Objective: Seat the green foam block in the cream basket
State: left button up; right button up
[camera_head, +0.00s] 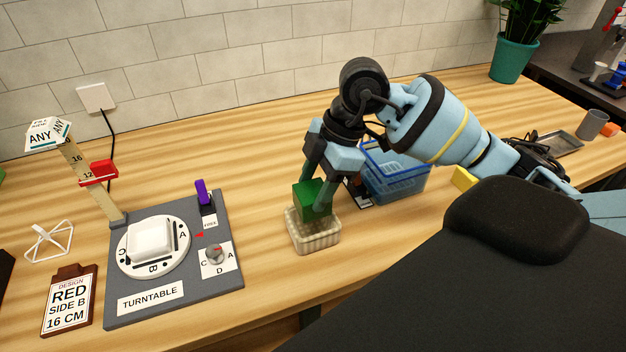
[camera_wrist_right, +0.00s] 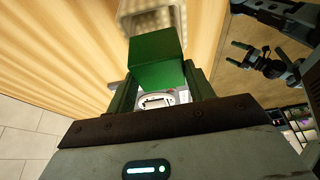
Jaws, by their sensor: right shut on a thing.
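The green foam block (camera_head: 312,200) is held between the fingers of my right gripper (camera_head: 326,178), which is shut on it. The block is upright, with its lower end at the opening of the cream basket (camera_head: 316,241). I cannot tell whether it touches the basket's inside. In the right wrist view the green block (camera_wrist_right: 157,60) fills the space between the fingers, and part of the basket (camera_wrist_right: 130,8) shows beyond it, blurred.
A grey turntable board (camera_head: 170,293) with a white block (camera_head: 150,237) lies to the left. A blue basket (camera_head: 402,186) stands just behind and right of my right gripper. A sign card (camera_head: 69,300) lies at the left front. Bare table lies between turntable and cream basket.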

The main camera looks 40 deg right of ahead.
jog(key=shift+f+b, duration=0.85)
jog(key=shift+f, duration=0.55)
pick_arm(q)
jog(key=shift+g, duration=0.4)
jog(key=shift+s+d+f+b, duration=0.15)
jog(key=shift+s+f, duration=0.2)
jog(key=shift+f, duration=0.25)
jog(key=shift+s+f+b, duration=0.2)
jog(key=shift+s+f, duration=0.15)
jog(key=shift+f, duration=0.2)
jog(key=shift+s+d+f+b, duration=0.15)
jog(key=shift+s+f, duration=0.2)
jog(key=shift+f, duration=0.25)
pick_arm(e)
jog(key=shift+f, duration=1.4)
pick_arm(q)
jog(key=shift+s+f, duration=0.1)
jog(key=shift+f, duration=0.05)
jog(key=shift+w+r, duration=0.25)
jog(key=shift+r, duration=0.15)
pick_arm(e)
jog(key=shift+f, duration=0.1)
pick_arm(q)
jog(key=shift+s+a+f, duration=0.1)
pick_arm(e)
jog(key=o, duration=1.5)
jog(key=shift+o, duration=0.2)
